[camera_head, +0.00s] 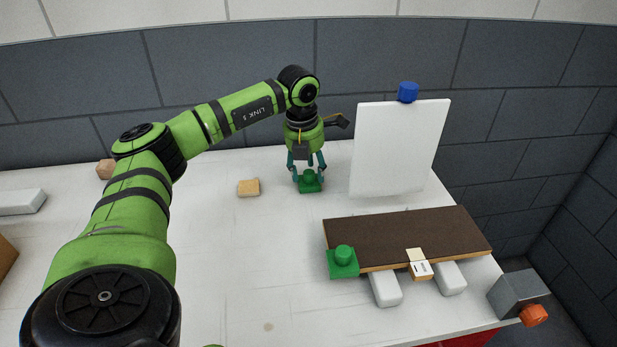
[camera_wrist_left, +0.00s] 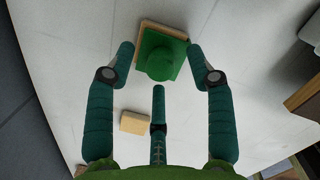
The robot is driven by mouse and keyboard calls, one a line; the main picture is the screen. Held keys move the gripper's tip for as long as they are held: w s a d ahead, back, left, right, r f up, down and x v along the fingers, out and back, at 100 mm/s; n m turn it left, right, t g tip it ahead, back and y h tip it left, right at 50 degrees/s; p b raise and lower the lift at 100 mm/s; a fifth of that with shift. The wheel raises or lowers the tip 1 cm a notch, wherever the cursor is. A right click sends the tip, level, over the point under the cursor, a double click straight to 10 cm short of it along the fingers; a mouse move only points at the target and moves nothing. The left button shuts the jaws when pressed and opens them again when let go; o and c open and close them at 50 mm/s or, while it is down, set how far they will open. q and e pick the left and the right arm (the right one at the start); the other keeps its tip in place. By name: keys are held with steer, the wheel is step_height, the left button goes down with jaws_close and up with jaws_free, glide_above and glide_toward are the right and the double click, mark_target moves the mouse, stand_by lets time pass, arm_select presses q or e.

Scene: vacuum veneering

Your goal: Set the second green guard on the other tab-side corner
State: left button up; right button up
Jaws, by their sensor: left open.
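The second green guard (camera_head: 310,181) stands on the table left of the board, under my left gripper (camera_head: 309,172). In the left wrist view the guard (camera_wrist_left: 162,55) has a round knob and a light wooden edge beneath, and sits between and just beyond the fingertips of the gripper (camera_wrist_left: 160,58), which is open. The dark brown board (camera_head: 400,235) lies on white blocks at the right. Another green guard (camera_head: 343,262) sits on its near left corner. A pale tab (camera_head: 418,265) is on the near edge. The board's near right corner (camera_head: 488,252) is bare. My right gripper is not in view.
A white panel (camera_head: 398,150) with a blue knob (camera_head: 408,92) stands behind the board. A small wooden block (camera_head: 248,187) lies left of the guard, also in the left wrist view (camera_wrist_left: 134,122). A grey clamp (camera_head: 517,292) with an orange knob is at the right edge. The table's middle is clear.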

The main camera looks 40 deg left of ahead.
arm_select(q)
steer(key=shift+f, duration=0.3)
steer(key=c, duration=1)
steer(key=shift+o, duration=0.2)
